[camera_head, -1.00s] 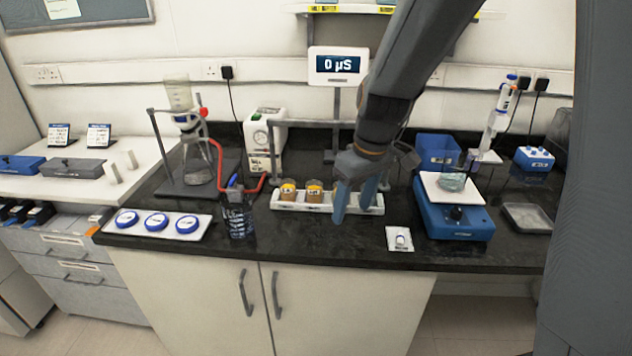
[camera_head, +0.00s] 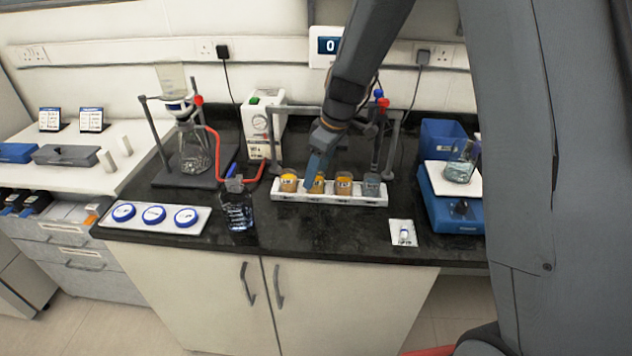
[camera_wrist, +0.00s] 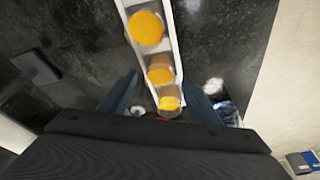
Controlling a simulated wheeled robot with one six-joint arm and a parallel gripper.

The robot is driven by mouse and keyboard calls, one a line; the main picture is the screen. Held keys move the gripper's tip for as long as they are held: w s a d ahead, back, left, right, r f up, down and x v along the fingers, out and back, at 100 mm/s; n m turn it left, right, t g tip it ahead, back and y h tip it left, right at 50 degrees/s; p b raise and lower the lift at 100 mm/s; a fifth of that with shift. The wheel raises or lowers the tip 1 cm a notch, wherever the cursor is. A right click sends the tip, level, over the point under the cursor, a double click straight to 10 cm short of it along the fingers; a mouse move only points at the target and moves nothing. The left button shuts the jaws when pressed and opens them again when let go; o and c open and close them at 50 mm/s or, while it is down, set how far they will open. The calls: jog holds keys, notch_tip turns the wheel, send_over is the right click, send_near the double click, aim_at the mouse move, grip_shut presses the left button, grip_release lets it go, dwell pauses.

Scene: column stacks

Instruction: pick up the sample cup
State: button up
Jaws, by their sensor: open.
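Several sample cups stand in a row in a long white rack (camera_head: 330,198) on the black bench. Orange contents show in the left cup (camera_head: 288,181), the second cup (camera_head: 318,186) and the third cup (camera_head: 343,185); the right cup (camera_head: 372,185) looks grey. My gripper (camera_head: 316,172) is open above the rack's left half, partly covering the second cup. In the wrist view, my spread fingers (camera_wrist: 160,98) lie either side of the rack's near end. An orange-filled cup (camera_wrist: 170,103) shows between them, with others farther up. I cannot tell whether the fingers touch any cup.
A filter stand with flask (camera_head: 191,155) is behind. A blue balance (camera_head: 452,205) with a beaker (camera_head: 461,163) is at right.

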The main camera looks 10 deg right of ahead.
jog(key=shift+x, duration=1.15)
jog(key=c, duration=1.2)
jog(key=shift+o, duration=0.2)
